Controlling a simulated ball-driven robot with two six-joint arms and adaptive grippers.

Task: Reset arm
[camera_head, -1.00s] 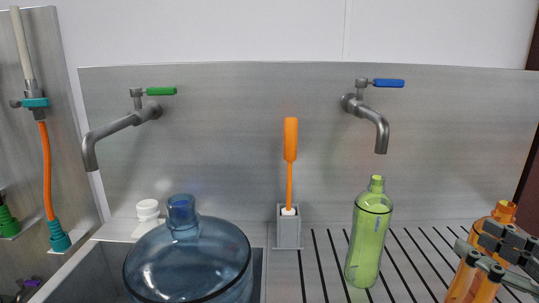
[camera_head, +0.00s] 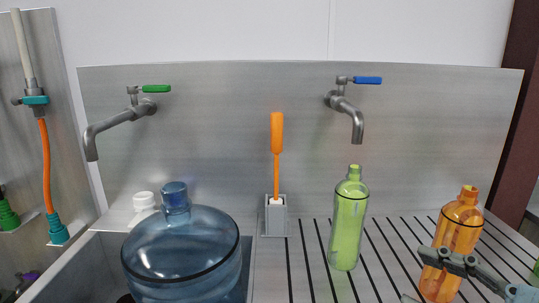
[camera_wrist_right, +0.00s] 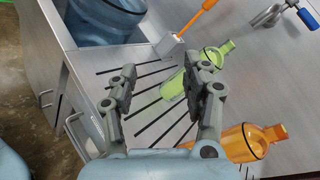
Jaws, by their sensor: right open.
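My right gripper (camera_head: 414,277) is at the lower right of the head view, in front of the orange bottle (camera_head: 462,225), and hides part of its lower body. In the right wrist view the right gripper (camera_wrist_right: 170,66) has its fingers spread wide, with nothing held between them. The green bottle (camera_wrist_right: 176,86) shows beyond the fingers there, with the orange bottle (camera_wrist_right: 240,142) to the right. The green bottle (camera_head: 348,222) stands upright on the slatted counter. My left gripper is not in view.
A large blue jug (camera_head: 180,250) stands in the sink at left. An orange-handled brush (camera_head: 277,150) stands in a grey holder (camera_head: 275,217). Two taps, one green-handled (camera_head: 118,122) and one blue-handled (camera_head: 348,108), project from the back wall. A white bottle (camera_head: 143,203) is behind the jug.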

